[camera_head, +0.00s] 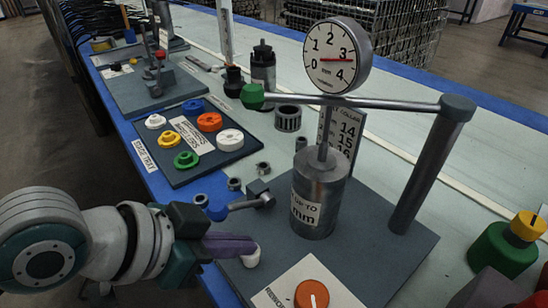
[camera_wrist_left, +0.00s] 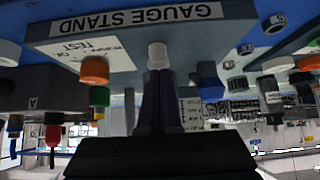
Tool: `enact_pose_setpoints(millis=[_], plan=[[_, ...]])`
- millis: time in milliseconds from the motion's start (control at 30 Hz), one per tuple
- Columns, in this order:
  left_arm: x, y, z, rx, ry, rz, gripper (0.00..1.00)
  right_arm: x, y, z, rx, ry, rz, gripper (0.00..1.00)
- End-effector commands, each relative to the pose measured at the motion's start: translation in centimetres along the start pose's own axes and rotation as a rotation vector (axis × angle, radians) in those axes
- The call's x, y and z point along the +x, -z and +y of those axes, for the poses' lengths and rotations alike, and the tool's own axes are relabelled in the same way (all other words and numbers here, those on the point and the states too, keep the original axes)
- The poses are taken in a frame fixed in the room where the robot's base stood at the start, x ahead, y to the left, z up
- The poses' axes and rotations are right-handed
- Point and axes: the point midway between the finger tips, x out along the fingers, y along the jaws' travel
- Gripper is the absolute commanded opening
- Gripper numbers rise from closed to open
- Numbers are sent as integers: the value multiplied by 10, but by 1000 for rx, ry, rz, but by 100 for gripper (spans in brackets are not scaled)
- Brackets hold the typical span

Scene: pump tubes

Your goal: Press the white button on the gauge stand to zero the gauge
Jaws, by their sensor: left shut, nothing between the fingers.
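The white button (camera_head: 251,256) stands at the near left edge of the gauge stand base (camera_head: 395,265). My left gripper (camera_head: 250,246) is shut and empty, its purple fingertips at the button and partly covering it. In the left wrist view the white button (camera_wrist_left: 158,55) lies directly beyond the shut fingertips (camera_wrist_left: 158,74); I cannot tell whether they touch or whether the button is pressed down. The gauge dial (camera_head: 338,56) sits above a metal cylinder (camera_head: 320,195), and its red needle points right, near the 3. My right gripper is not in view.
An orange knob (camera_head: 311,296) is on the stand's front plate. A dark tray (camera_head: 205,148) with coloured round parts is farther back. A green and yellow part (camera_head: 508,245) stands at right.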

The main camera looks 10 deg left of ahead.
Motion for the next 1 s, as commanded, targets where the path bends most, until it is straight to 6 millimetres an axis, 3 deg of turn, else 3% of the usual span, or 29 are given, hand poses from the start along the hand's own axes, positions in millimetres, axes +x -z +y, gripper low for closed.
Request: enact_pose_setpoints(millis=[200,1000], plan=[[18,-19,0,-1,-1,-5,0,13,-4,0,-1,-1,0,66],[19,-26,3,1,-5,-20,0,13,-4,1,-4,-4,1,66]])
